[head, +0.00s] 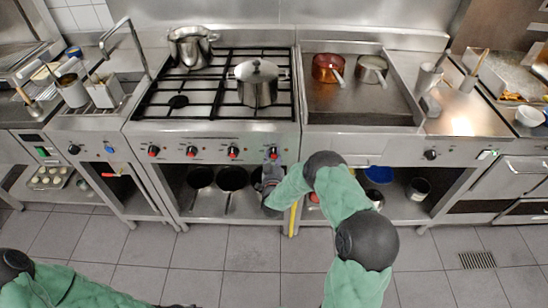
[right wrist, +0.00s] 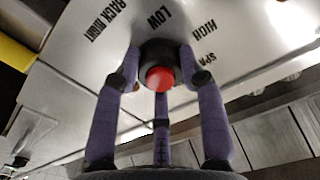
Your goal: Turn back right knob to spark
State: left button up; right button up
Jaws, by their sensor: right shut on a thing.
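The back right knob (head: 272,152) is the rightmost of the knobs on the stove's front panel, dark with a red centre. In the right wrist view the knob (right wrist: 160,77) sits between my fingers, near the printed words BACK RIGHT, LOW, HIGH and a partly hidden word starting SPA. My right gripper (head: 271,168) is at the stove front, and its purple fingers (right wrist: 160,85) are shut around the knob. The knob's exact pointing direction is hard to tell. My left arm (head: 70,288) is low at the left; its gripper does not show clearly.
A lidded pot (head: 257,83) stands on the right part of the stove's grates, and another pot (head: 190,47) at the back left. Pans fill the shelf below the knobs. A yellow strip (head: 293,218) hangs beside my right gripper. The tiled floor (head: 240,255) in front is clear.

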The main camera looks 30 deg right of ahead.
jog(key=n, duration=0.6)
jog(key=shift+n+b, duration=0.35)
jog(key=shift+n, duration=0.05)
dwell(0.4)
jog(key=o, duration=1.1)
jog(key=shift+o, duration=0.2)
jog(key=v, duration=1.2)
jog(key=shift+f, duration=0.1)
